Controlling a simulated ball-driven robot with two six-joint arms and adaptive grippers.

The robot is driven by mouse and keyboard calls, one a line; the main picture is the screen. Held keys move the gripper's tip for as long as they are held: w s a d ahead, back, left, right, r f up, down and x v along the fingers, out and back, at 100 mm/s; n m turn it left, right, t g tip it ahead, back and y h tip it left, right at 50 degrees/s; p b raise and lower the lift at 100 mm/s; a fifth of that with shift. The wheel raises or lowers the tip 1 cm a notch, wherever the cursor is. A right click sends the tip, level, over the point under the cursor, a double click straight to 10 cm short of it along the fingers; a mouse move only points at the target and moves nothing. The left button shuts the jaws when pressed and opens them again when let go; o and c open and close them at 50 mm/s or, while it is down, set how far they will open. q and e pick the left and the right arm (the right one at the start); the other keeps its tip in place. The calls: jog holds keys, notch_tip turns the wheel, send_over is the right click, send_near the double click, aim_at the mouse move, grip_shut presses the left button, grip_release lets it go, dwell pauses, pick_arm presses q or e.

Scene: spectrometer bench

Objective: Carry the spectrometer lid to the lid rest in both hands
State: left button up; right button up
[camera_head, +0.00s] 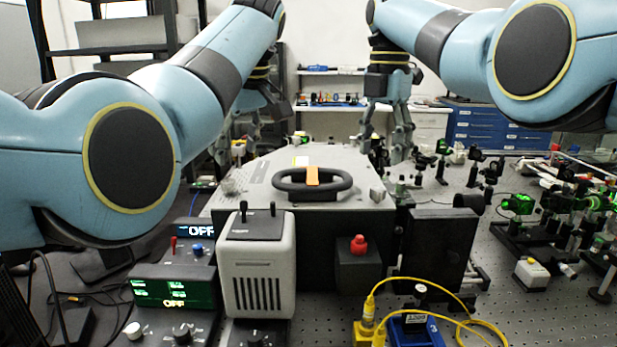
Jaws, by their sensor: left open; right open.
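The spectrometer lid (240,192) is a flat grey plate. It sits on the dark spectrometer body (312,265) in the middle of the bench. A black loop handle (313,184) with an orange tag stands on its near part. My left gripper (237,150) hangs open beyond the lid's left side. My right gripper (388,148) is open, fingers pointing down, near the lid's far right side. Both appear empty and apart from the handle. I cannot make out which thing is the lid rest.
A light grey box (257,262) with two black levers stands in front of the lid. Control units reading OFF (175,292) stand left of it. Yellow cables (440,312) loop at the front right. Optical mounts (560,205) crowd the right side of the perforated bench.

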aim_at(229, 180)
pick_arm(q)
jog(key=x, duration=0.8)
jog(key=shift+f, duration=0.15)
pick_arm(e)
jog(key=f, duration=0.8)
jog(key=shift+s+f, duration=0.2)
jog(key=shift+s, duration=0.05)
pick_arm(q)
jog(key=shift+s, duration=0.1)
grip_shut()
pick_arm(e)
grip_shut()
jog(key=shift+r, duration=0.1)
